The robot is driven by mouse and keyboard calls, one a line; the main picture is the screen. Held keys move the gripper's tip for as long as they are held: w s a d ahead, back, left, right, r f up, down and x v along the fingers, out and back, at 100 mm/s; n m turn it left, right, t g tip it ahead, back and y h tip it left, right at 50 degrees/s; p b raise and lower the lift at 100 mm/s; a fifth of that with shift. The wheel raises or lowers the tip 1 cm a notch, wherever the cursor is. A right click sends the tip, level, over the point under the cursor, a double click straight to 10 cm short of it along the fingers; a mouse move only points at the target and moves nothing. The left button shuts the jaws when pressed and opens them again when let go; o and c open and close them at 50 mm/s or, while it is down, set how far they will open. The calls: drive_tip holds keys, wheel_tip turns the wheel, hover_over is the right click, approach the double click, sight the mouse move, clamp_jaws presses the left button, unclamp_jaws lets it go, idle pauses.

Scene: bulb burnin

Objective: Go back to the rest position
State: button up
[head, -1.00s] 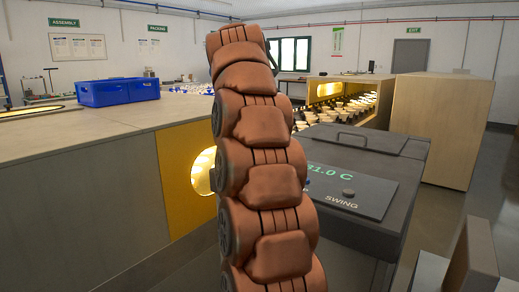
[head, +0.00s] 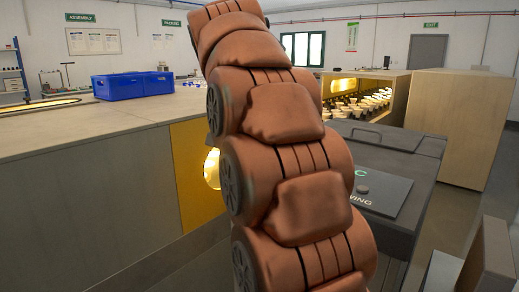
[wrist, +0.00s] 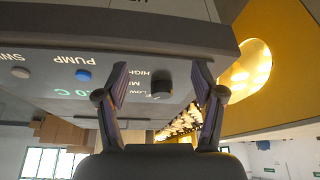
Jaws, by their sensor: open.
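My gripper (wrist: 160,92) is open and empty in the wrist view, its two fingers spread apart. The wrist view is turned upside down. In the head view my arm rises through the middle and hides the gripper and part of the control unit (head: 410,168). I cannot tell the gap between fingers and panel.
A yellow panel with a lit round opening (head: 212,168) is left of my arm. A long bench (head: 60,135) bears a blue crate (head: 132,86). A wooden cabinet (head: 460,125) and rows of bulbs (head: 365,104) are at right. Grey floor shows at far right.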

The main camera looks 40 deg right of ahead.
drive_tip(key=shift+s+a, duration=0.25)
drive_tip(key=shift+a, duration=0.4)
drive_tip(key=s+a+f+n+g+y, duration=0.1)
drive_tip(key=s+a+f+n, duration=0.35)
drive_tip(key=a+f, duration=0.4)
drive_tip(key=s+a+f+n+g+y, duration=0.1)
drive_tip(key=s+a+f+n+y, duration=0.15)
drive_tip(key=a+f+n, duration=0.4)
drive_tip(key=s+a+f+n+g, duration=0.1)
drive_tip(key=s+a+f+n, duration=0.1)
drive_tip(key=s+a+f, duration=0.45)
drive_tip(key=s+a+f+n+g, duration=0.1)
drive_tip(key=s+a+f+n, duration=0.15)
drive_tip(key=s+f, duration=0.65)
wheel_tip(320, 180, up, 16)
drive_tip(key=w+t+p, duration=0.1)
drive_tip(key=p, duration=1.4)
drive_tip(key=shift+r+m+y, duration=0.2)
drive_tip(key=shift+m+y, duration=0.15)
drive_tip(key=shift+y, duration=0.1)
drive_tip(key=shift+a, duration=0.1)
